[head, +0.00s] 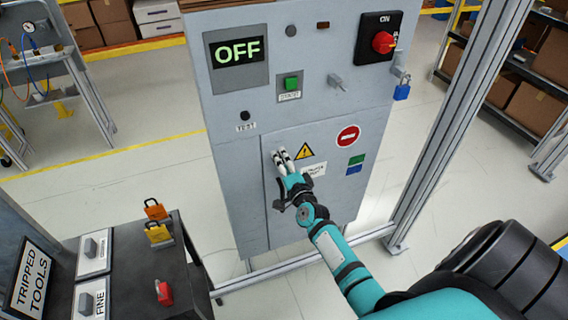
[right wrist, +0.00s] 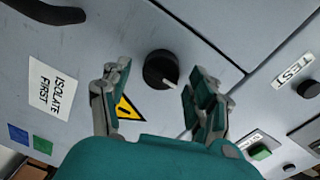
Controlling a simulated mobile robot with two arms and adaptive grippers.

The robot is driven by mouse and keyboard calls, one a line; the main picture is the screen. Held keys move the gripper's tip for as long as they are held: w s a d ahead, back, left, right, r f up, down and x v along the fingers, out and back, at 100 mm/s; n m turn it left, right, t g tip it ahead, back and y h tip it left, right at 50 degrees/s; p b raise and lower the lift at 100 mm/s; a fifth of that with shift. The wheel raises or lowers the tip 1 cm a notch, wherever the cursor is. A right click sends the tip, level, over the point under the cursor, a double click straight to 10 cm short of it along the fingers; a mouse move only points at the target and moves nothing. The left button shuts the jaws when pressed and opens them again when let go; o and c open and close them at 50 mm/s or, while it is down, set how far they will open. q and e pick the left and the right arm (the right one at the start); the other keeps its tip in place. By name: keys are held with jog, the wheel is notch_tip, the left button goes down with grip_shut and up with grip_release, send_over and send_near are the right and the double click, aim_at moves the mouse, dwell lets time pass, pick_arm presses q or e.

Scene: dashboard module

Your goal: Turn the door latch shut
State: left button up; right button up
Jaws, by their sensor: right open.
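The cabinet door (head: 331,203) is a grey panel on the front of the grey cabinet and looks closed. The door latch (right wrist: 160,69) is a round black knob with a pale pointer in the right wrist view, aimed toward the lower right of that picture. In the head view it is hidden behind my right gripper. My right gripper (head: 281,157) is open at the door's upper left part. In the right wrist view its fingers (right wrist: 155,74) stand on either side of the knob, with visible gaps; I cannot tell the depth. My left gripper is not in view.
The cabinet carries an OFF display (head: 238,52), a green button (head: 291,83), a red rotary switch (head: 383,42) and a blue padlock (head: 402,90). A dark handle (right wrist: 48,11) sticks out near the latch. A metal post (head: 450,120) stands right; a dark bench (head: 140,262) with padlocks stands left.

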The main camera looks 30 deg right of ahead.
jog(key=v, duration=1.2)
jog(key=shift+f, duration=0.1)
